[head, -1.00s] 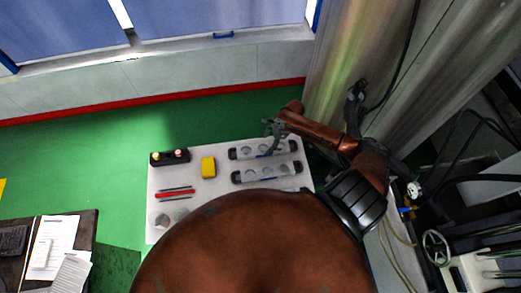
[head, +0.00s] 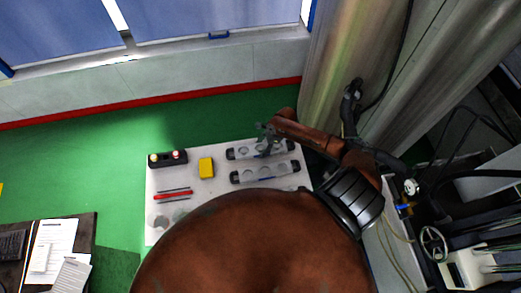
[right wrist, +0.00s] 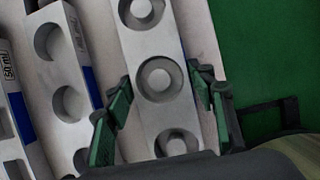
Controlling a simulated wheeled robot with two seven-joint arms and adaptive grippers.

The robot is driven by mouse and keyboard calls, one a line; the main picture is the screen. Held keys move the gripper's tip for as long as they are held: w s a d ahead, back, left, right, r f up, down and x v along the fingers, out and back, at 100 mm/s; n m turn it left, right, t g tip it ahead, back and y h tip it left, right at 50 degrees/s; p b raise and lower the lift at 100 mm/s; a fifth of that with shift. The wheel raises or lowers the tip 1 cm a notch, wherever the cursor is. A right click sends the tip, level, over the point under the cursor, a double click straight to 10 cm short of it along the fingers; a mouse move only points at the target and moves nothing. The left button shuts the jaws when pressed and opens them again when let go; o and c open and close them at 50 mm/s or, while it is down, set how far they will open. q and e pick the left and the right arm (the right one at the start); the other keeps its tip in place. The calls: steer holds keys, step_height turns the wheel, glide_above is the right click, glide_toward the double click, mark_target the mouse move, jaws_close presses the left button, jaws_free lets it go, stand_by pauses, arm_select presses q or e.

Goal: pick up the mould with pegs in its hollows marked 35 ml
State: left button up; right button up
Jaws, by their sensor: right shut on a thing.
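A pale mould (head: 240,153) with a row of round hollows lies at the back of the white table. In the right wrist view, this mould (right wrist: 152,42) has round pegs in its hollows. My right gripper (head: 266,141) is over it from behind, and in the wrist view its green-padded fingers (right wrist: 163,92) are on both sides of the mould, shut on it. No volume mark on this mould is readable. A second mould (head: 265,173) lies in front of it; its hollows look empty in the wrist view (right wrist: 47,75). My left gripper is not in view.
On the table (head: 220,190) are a black box with round knobs (head: 167,158), a yellow block (head: 206,167) and red pens (head: 173,194). Another mould piece marked 50 ml (right wrist: 8,75) is at the wrist view's left edge. Metal columns (head: 350,60) stand close on the right.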

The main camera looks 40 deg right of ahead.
jaws_close()
steer(key=shift+w, duration=0.1)
stand_by(0.4)
steer(key=shift+r, duration=0.2)
